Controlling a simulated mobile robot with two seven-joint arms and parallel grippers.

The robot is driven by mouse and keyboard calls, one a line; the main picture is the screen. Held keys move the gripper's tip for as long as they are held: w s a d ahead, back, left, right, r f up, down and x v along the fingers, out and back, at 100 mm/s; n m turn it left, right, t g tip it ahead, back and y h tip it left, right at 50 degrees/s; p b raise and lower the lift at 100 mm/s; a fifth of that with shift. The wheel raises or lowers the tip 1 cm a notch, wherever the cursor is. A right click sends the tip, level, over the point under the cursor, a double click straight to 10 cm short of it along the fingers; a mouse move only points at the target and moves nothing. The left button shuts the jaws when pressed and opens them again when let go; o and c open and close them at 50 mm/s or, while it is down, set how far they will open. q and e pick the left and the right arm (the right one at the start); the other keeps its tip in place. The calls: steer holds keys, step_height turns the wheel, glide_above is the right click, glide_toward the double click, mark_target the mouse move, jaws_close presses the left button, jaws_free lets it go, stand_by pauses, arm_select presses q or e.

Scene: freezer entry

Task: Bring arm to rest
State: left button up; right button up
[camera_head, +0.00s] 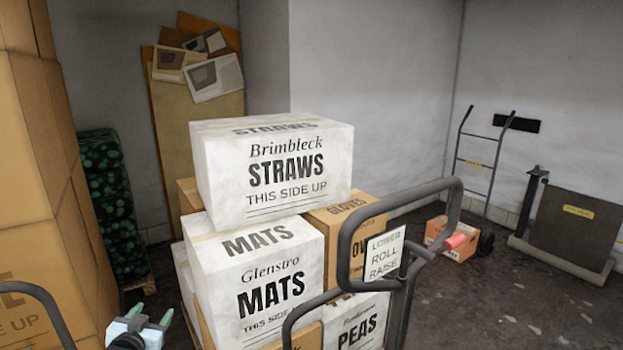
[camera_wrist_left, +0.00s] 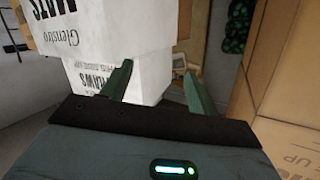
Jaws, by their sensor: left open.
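My left gripper (camera_head: 150,318) is low in the head view, left of the stacked boxes, with its green fingers spread apart. In the left wrist view its two fingers (camera_wrist_left: 158,88) are open with nothing between them. Beyond them are the white STRAWS box (camera_wrist_left: 112,82) and the white MATS box (camera_wrist_left: 85,30). In the head view the STRAWS box (camera_head: 270,170) sits on top of the pile, above the MATS box (camera_head: 262,275). The gripper appears apart from the boxes. My right gripper is in neither view.
A grey tube handle (camera_head: 452,187) with a LOWER ROLL RAISE sign (camera_head: 384,254) stands before the pile. Tall brown cartons (camera_head: 30,150) fill the left side. A hand truck (camera_head: 480,165), orange box (camera_head: 450,240) and platform scale (camera_head: 575,230) stand right. Dark floor is open at lower right.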

arm_select(q)
steer(key=s+d+f+m+g+h, duration=0.1)
steer(key=s+d+f, duration=0.2)
steer(key=s+f, duration=0.35)
steer(key=s+d+f+g, duration=0.1)
steer(key=s+d+f, duration=0.2)
steer(key=s+f, duration=0.3)
steer(key=s+d+f+m+g+h, duration=0.1)
steer(key=s+d+f+g, duration=0.1)
steer(key=s+d+f, duration=0.4)
steer(key=s+d+f+n+g, duration=0.1)
steer(key=s+d, duration=0.2)
steer(key=s, duration=1)
steer(key=s+d+f+g+h, duration=0.1)
steer(key=s+d+g, duration=0.1)
steer(key=s, duration=1.2)
steer(key=shift+s+d+f+n, duration=0.25)
steer(key=shift+d+f+n, duration=0.15)
steer(key=shift+d, duration=0.25)
